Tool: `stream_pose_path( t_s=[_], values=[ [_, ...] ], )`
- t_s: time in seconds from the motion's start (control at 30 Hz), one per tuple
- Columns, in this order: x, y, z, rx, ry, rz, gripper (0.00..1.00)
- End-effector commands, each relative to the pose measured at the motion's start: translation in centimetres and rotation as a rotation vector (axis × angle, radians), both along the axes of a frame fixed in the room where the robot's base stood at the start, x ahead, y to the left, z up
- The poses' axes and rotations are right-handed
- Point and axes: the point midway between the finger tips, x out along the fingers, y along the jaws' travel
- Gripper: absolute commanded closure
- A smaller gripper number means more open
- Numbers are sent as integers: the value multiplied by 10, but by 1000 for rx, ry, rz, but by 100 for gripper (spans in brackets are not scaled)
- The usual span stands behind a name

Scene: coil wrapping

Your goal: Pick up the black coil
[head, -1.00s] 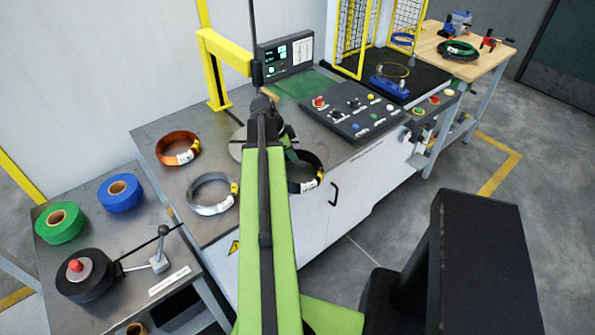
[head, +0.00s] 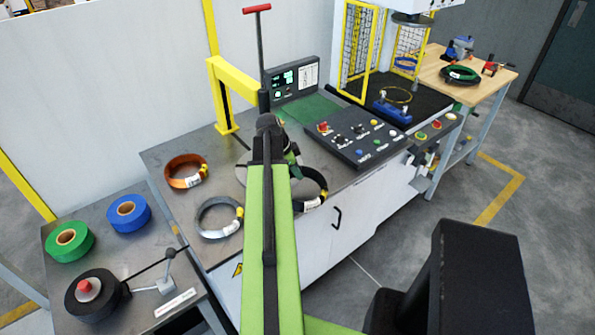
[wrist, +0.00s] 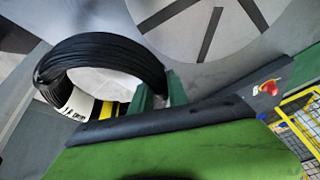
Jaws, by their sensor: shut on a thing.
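The black coil (head: 314,184) is at the front edge of the steel worktop in the head view, partly hidden by my arm. It carries a white and yellow label. In the wrist view the black coil (wrist: 98,50) fills the upper left, and its label shows on the lower left of the ring. My gripper (wrist: 160,92) has its green fingers at the right side of the ring and is shut on it. In the head view my gripper (head: 292,158) is mostly hidden behind my arm. I cannot tell whether the coil is clear of the worktop.
An orange coil (head: 185,171) and a grey coil (head: 219,216) lie to the left on the worktop (head: 215,150). A grey slotted disc (wrist: 212,22) is close to the black coil. A control panel (head: 357,137) and yellow mesh guard (head: 412,45) stand to the right.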

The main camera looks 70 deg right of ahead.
Motion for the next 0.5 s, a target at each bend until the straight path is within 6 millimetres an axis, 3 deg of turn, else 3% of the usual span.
stream_pose_path(
  t_s=[0.5],
  values=[
    [-83, 26, 56, 0, 2, -3, 100]
  ],
)
